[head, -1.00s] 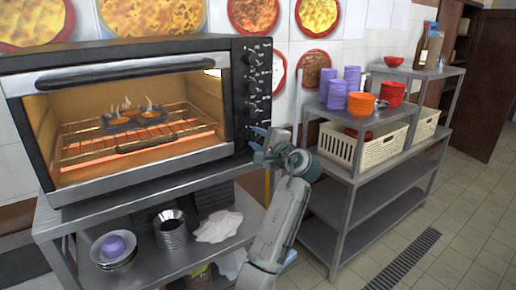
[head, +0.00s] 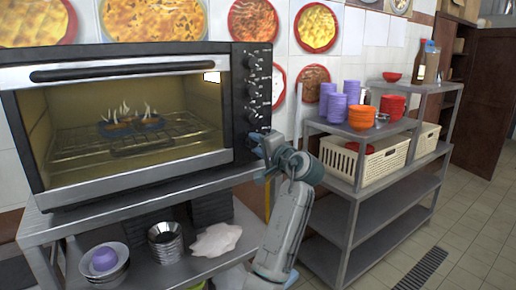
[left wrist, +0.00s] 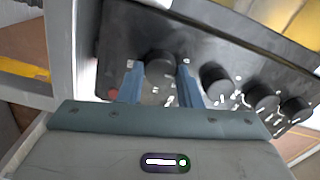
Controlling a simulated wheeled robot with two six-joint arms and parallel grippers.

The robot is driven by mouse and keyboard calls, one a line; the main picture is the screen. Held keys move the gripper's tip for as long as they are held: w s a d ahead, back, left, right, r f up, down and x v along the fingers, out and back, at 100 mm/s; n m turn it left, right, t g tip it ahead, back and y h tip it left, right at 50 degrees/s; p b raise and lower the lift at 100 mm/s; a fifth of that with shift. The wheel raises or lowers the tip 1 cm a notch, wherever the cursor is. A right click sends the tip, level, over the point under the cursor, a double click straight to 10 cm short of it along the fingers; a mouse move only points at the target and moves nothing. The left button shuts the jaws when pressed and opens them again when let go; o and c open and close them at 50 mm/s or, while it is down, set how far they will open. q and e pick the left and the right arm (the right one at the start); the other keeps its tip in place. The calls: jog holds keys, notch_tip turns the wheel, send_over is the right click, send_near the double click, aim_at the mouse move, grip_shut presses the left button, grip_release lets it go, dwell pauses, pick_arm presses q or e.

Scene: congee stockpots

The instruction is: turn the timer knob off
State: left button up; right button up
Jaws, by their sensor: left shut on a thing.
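The oven (head: 120,120) stands on a metal table at the left, with a column of black knobs (head: 252,90) on its right-hand panel. My left gripper (head: 258,145) is at the bottom of this panel. In the left wrist view its blue fingers (left wrist: 160,78) are closed on either side of the end knob, the timer knob (left wrist: 160,64). The gripper hides this knob in the head view. My right gripper is not in view.
Under the oven are stacked bowls (head: 104,262), metal cups (head: 165,240) and a white cloth (head: 215,239). A metal shelf (head: 400,195) at the right holds purple and red-orange stacks and cream baskets (head: 372,165).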

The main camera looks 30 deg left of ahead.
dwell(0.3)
pick_arm(q)
jog(key=o, duration=1)
jog(key=shift+c, duration=0.2)
jog(key=shift+s+d+f, duration=0.15)
jog(key=shift+s+d, duration=0.05)
jog(key=shift+d, duration=0.3)
jog(key=b+v, duration=0.3)
jog(key=v, duration=0.6)
jog(key=shift+d, duration=0.35)
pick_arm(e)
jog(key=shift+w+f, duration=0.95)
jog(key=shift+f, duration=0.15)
pick_arm(q)
jog(key=shift+s, duration=0.15)
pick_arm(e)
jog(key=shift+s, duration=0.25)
